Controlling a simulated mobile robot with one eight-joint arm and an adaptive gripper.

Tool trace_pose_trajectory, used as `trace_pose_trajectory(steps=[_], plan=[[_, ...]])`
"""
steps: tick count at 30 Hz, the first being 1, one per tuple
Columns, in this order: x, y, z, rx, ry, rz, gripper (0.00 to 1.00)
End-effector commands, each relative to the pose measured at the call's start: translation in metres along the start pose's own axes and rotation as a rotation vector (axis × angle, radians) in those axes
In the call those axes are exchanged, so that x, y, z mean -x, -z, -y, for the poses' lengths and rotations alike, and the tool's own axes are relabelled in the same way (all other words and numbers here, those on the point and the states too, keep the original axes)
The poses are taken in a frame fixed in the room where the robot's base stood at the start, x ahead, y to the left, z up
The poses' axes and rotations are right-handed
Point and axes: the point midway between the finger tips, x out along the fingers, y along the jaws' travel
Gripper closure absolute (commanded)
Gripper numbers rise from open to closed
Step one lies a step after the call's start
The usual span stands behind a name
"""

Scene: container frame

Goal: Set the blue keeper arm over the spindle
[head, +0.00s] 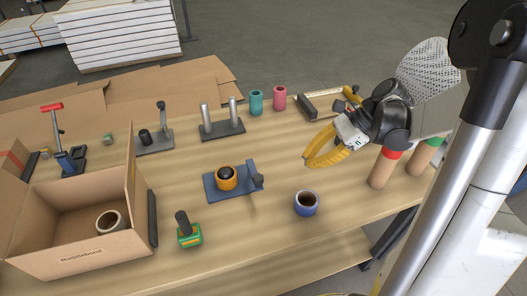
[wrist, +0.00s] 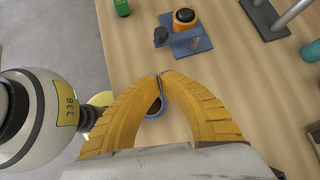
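A blue fixture plate (head: 214,193) lies mid-table, bearing an orange ring (head: 227,183) around a dark round-topped post, probably the spindle (head: 225,173). A blue piece, probably the keeper arm (head: 252,172), stands at the plate's right edge with a dark knob (head: 258,181); it is beside the post, not over it. In the wrist view the fixture (wrist: 201,42) is near the top, with the dark knob (wrist: 160,36) at its left. My gripper (head: 308,162) has yellow fingers and hangs above the table, right of the fixture. Its fingertips (wrist: 160,75) meet, with nothing visibly held.
A blue cup (head: 306,204) stands below my gripper, partly hidden in the wrist view (wrist: 153,108). A green block with a dark handle (head: 189,235) and an open cardboard box (head: 86,256) are left. A two-post stand (head: 221,128) is behind. Bare table surrounds the fixture.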

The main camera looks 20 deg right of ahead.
Motion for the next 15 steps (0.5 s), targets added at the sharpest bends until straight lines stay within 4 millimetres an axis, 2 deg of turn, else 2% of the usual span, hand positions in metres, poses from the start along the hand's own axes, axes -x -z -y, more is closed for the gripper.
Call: trace_pose_trajectory(steps=[4, 15], plan=[[0.0038, 0.0101, 0.0020, -0.075, -0.007, 0.047, 1.00], [0.0036, 0.0118, 0.0018, -0.092, -0.011, 0.057, 1.00]])
